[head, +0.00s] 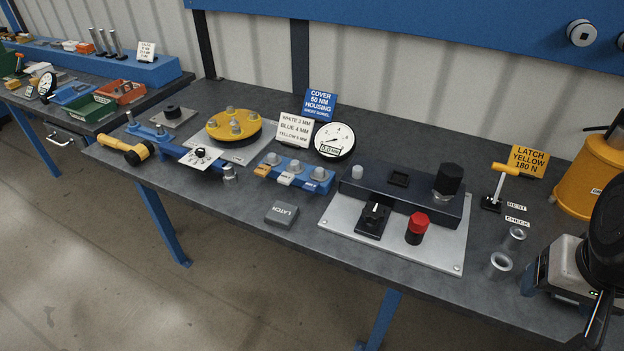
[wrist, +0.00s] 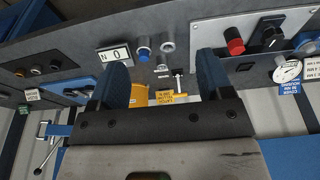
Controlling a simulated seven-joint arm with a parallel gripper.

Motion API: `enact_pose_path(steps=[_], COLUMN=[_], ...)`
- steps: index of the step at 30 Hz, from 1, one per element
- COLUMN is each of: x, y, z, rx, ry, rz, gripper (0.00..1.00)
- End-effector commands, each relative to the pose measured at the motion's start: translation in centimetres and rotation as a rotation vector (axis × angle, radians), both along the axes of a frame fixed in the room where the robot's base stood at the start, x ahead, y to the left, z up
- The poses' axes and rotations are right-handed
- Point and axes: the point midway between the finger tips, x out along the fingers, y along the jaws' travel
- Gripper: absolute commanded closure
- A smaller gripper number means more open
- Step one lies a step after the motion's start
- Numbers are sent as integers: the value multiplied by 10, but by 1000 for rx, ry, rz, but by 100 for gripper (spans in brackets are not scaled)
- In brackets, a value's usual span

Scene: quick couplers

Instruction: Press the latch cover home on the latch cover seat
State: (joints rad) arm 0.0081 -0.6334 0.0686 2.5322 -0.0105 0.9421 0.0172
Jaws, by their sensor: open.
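The latch cover is a small grey block marked LATCH (head: 281,214), lying flat on the bench near its front edge in the head view. To its right stands a dark housing (head: 371,187) on a pale metal plate. A small black square recess (head: 398,179) in the housing's top looks like the latch cover seat, and nothing is seen in it. My gripper (wrist: 164,78) shows in the wrist view with two blue fingers spread wide and nothing between them. It is away from the latch cover, towards the right end of the bench. The latch cover is not seen in the wrist view.
The plate also carries a black selector knob (head: 374,218) and a red button (head: 416,228); a dark hex knob (head: 448,179) tops the housing. A yellow-handled lever (head: 507,172), metal cups (head: 499,264) and a yellow canister (head: 592,172) stand right. Bench around the latch cover is clear.

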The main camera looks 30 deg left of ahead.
Motion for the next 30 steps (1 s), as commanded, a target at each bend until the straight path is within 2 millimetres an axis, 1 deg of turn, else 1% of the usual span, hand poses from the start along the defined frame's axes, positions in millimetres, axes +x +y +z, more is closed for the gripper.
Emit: enact_pose_path(steps=[12, 17, 18, 26, 30], x=[0, 0, 0, 1, 8], y=[0, 0, 0, 1, 5], z=[0, 0, 0, 0, 1], rx=[0, 0, 0, 0, -3], ry=[0, 0, 0, 1, 4], rz=[0, 0, 0, 4, 30], gripper=[27, 3, 0, 0, 0])
